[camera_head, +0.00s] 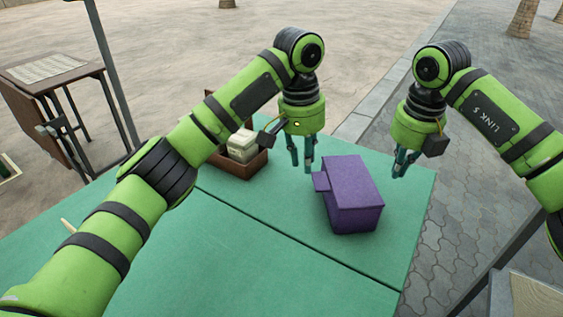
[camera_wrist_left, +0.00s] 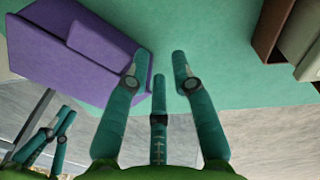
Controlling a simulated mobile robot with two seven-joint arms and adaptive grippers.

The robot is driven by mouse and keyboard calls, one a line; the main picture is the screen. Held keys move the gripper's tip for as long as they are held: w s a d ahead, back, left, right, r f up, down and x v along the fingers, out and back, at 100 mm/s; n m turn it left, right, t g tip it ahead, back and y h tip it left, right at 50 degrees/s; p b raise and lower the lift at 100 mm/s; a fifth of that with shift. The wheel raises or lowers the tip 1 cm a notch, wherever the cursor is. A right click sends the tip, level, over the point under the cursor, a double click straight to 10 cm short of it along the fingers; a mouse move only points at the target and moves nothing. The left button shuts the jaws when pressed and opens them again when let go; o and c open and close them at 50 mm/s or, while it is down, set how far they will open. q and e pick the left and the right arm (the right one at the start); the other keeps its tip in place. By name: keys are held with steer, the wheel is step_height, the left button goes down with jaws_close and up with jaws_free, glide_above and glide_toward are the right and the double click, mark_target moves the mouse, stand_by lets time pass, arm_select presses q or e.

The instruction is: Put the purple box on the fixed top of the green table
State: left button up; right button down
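The purple box (camera_head: 352,192) stands on the green table (camera_head: 222,250), on the section beyond the seam, near the right edge. It has a small tab on its left side. In the left wrist view the box (camera_wrist_left: 70,45) is at the upper left. My left gripper (camera_head: 302,166) hangs pointing down just behind and left of the box, its fingers apart and empty; they also show in the left wrist view (camera_wrist_left: 160,70). My right gripper (camera_head: 400,168) hangs to the right of the box, apart from it. Its fingers look spread, with nothing between them.
A brown open box (camera_head: 238,160) with pale blocks in it stands at the back of the table, left of my left gripper. A seam (camera_head: 290,238) crosses the tabletop. A wooden side table (camera_head: 50,80) stands at the left. The front tabletop is mostly clear.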

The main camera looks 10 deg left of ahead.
steer(key=c, duration=1.5)
jaws_free()
arm_select(q)
step_height(320, 180, up, 12)
steer(key=a, duration=0.1)
steer(key=shift+s, duration=0.3)
arm_select(e)
step_height(320, 180, up, 12)
steer(key=s, duration=0.1)
steer(key=shift+s+d, duration=0.2)
steer(key=shift+d, duration=0.05)
arm_select(q)
steer(key=shift+f, duration=0.1)
arm_select(e)
steer(key=shift+f, duration=0.1)
